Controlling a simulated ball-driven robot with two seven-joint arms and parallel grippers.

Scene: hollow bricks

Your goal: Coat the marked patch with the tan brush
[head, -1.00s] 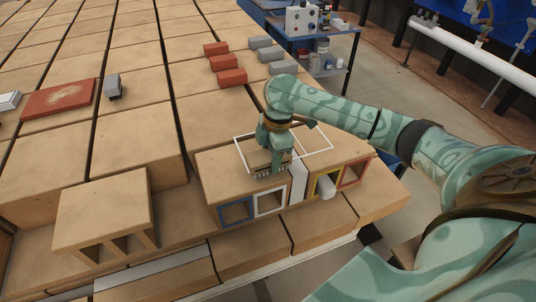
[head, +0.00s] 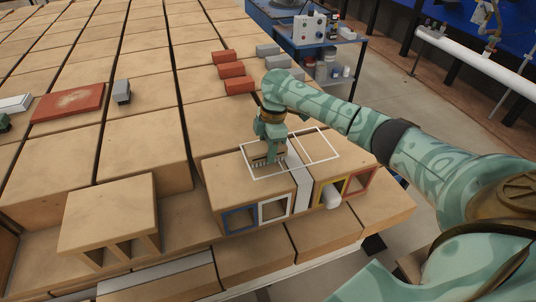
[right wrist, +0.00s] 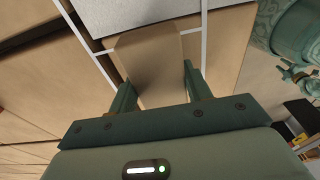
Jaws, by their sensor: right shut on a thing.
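The marked patch is a white outline (head: 322,130) on top of two neighbouring hollow bricks and the pale grey strip (head: 300,185) between them. My right gripper (head: 268,143) is over the left part of the outline, shut on the tan brush (head: 259,153), whose dark bristles point down. Whether the bristles touch the brick top is not clear. In the right wrist view the brush (right wrist: 148,70) sits between both fingers of the gripper (right wrist: 156,78), with white outline lines around it. My left gripper is not in view.
The left brick (head: 225,180) has blue and white framed openings; the right brick (head: 325,170) has yellow and red ones, with a white cylinder (head: 331,199) at the yellow. A lone hollow brick (head: 110,205) stands left. Red blocks (head: 231,69) and grey blocks (head: 277,61) lie behind.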

